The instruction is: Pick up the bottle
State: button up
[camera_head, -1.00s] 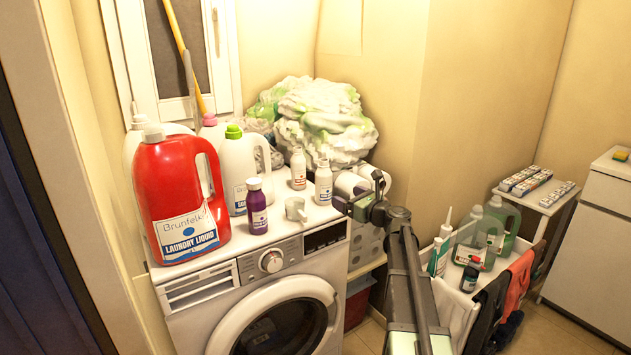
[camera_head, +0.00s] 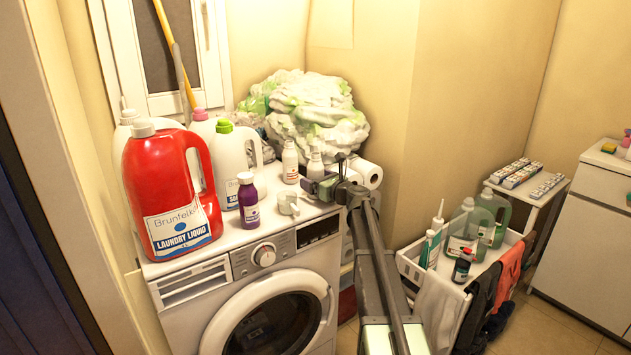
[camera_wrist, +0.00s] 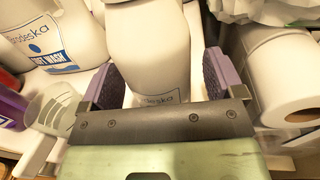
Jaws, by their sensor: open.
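Several bottles stand on the washing machine.
A large red jug (camera_head: 172,190) and white jugs stand further left. A bagged heap (camera_head: 318,112) is behind.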

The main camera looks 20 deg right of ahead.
jog(key=c, duration=1.1)
jog(key=shift+c, duration=0.2)
jog(key=shift+r, duration=0.1)
notch_tip(320, 180, up, 20)
jog(key=p, duration=2)
jog(key=shift+f, duration=0.2)
